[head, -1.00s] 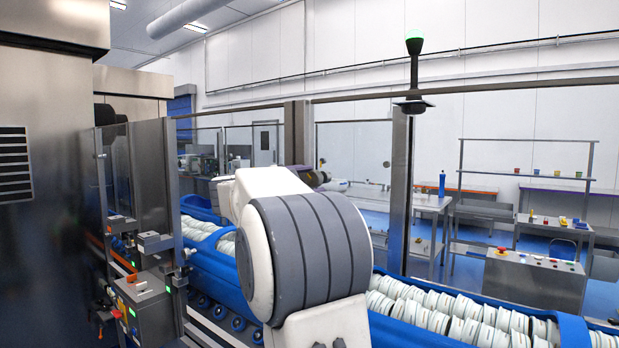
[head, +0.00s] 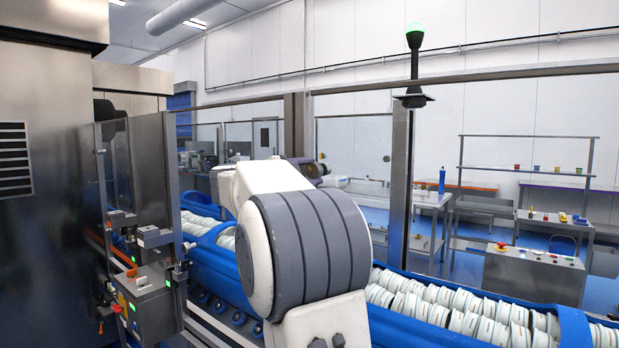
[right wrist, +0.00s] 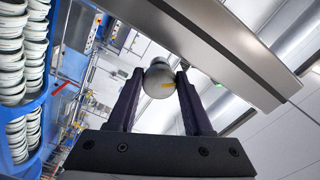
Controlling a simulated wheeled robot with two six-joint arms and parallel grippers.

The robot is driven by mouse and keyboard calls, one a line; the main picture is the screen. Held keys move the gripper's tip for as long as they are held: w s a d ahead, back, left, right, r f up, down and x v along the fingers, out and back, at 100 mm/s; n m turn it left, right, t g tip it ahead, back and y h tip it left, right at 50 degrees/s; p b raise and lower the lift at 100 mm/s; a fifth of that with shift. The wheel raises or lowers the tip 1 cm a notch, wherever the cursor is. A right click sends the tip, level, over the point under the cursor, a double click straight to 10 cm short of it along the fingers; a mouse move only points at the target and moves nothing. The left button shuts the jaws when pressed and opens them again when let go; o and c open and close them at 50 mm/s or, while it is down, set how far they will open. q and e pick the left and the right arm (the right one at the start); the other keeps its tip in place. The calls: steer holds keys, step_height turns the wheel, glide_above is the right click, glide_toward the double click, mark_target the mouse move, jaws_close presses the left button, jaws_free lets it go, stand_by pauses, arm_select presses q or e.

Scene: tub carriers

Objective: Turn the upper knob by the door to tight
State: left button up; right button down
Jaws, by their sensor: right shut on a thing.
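A pale grey, rounded knob (right wrist: 158,78) with a small yellow mark shows in the right wrist view, between the two dark fingers of my right gripper (right wrist: 157,85). The fingers touch it on both sides, so the gripper is shut on it. In the head view my right gripper (head: 306,170) is a small dark shape beyond my white and grey arm, beside the metal fence post (head: 297,130). My arm hides most of it there, and the knob cannot be made out clearly. My left gripper is in no view.
Blue tub carriers (head: 408,306) full of white tubs run behind my arm. A steel machine (head: 60,220) stands at the left, with a control box (head: 150,300) beside it. Glass fence panels and a post (head: 398,190) stand ahead. Benches are beyond the fence.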

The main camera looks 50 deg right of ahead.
steer(key=m+b, duration=0.2)
steer(key=m, duration=0.2)
steer(key=shift+f+b, duration=0.1)
steer(key=shift+b, duration=0.3)
steer(key=shift+m+b, duration=1.05)
steer(key=shift+m, duration=1.05)
steer(key=c, duration=0.6)
jaws_free()
steer(key=shift+r, duration=0.2)
steer(key=a+b, duration=0.3)
steer(key=a, duration=0.7)
steer(key=shift+s+a, duration=0.25)
steer(key=shift+s, duration=0.2)
